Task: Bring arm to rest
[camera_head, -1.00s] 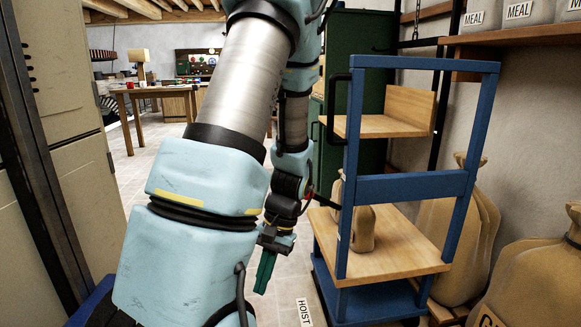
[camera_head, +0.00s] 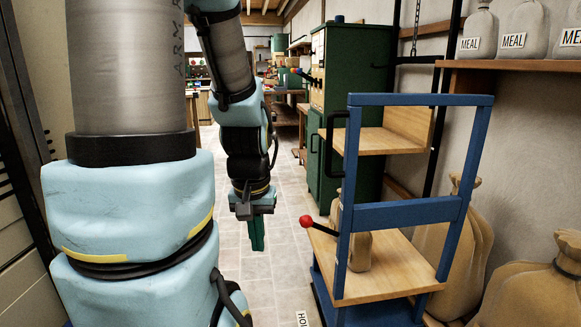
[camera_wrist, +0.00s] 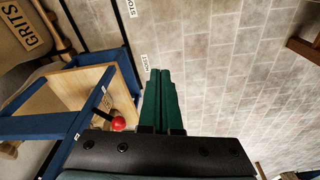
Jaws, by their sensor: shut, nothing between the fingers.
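My gripper (camera_head: 256,234) hangs at the end of my arm in the head view, left of the blue hoist frame, with its green fingers pointing down over the tiled floor. In the wrist view the two green fingers (camera_wrist: 162,100) lie side by side, shut and empty. My light-blue arm fills the left of the head view. The gripper is apart from the hoist and touches nothing that I can see.
The blue hoist frame (camera_head: 410,215) has wooden shelves, a small sack (camera_head: 360,250) on the lower one and a red-knobbed lever (camera_head: 305,221) jutting left. A green cabinet (camera_head: 345,80) stands behind. Large sacks (camera_head: 537,293) stand right. The tiled aisle (camera_head: 283,180) is clear.

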